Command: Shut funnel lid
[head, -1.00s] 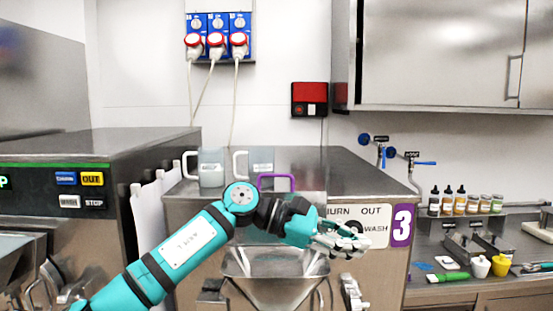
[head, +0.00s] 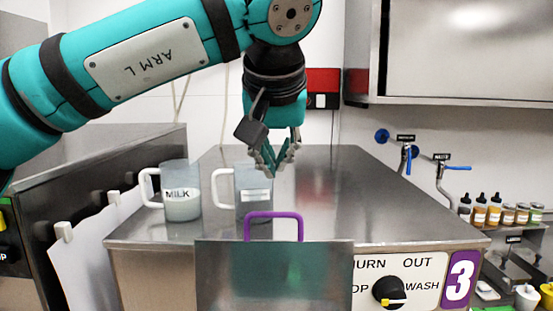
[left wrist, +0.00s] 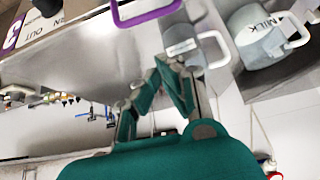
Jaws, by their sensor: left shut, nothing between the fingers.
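The funnel lid (head: 275,280) is a grey metal plate with a purple handle (head: 273,222) on its top edge. In the head view it stands upright, open, in front of batch freezer 3. The funnel is not in view now. My left gripper (head: 272,172) is shut and empty, pointing down over the freezer top. It is above and behind the purple handle and apart from it. In the left wrist view the gripper (left wrist: 165,68) shows with the purple handle (left wrist: 147,12) beyond its fingertips at the top edge. My right gripper is not in view.
A milk jug (head: 182,207) and another clear jug (head: 254,190) stand on the freezer top (head: 350,200), left of and close to my gripper. The top is clear to the right. A control panel with a black knob (head: 388,292) is right of the lid.

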